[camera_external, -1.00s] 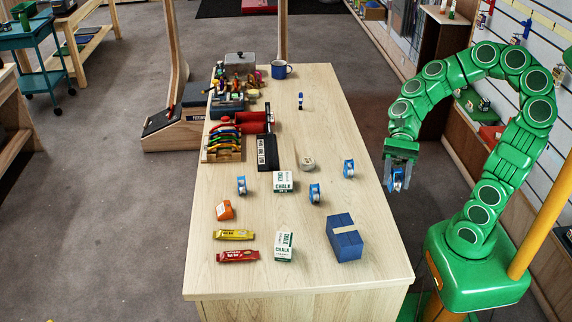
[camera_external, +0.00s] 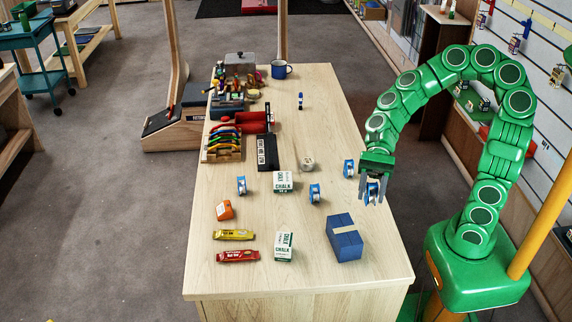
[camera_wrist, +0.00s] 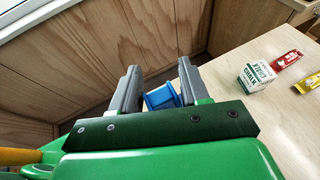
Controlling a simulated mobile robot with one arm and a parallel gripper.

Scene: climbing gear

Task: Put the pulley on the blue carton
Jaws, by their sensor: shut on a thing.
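My gripper (camera_external: 373,193) is shut on a blue and silver pulley (camera_external: 371,191) above the right edge of the table. The held pulley also shows between the fingers in the wrist view (camera_wrist: 162,97). The blue carton (camera_external: 344,239) stands on the table near its front right, below and to the left of my gripper in the outside view. It has a pale strip across its top, which is bare. The carton does not show in the wrist view.
More blue pulleys stand on the table (camera_external: 265,290), one (camera_external: 348,168) close beside my gripper and one (camera_external: 315,193) further left. Chalk boxes (camera_external: 283,246) and (camera_external: 283,182), a yellow bar (camera_external: 234,235) and a red bar (camera_external: 238,256) lie left of the carton.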

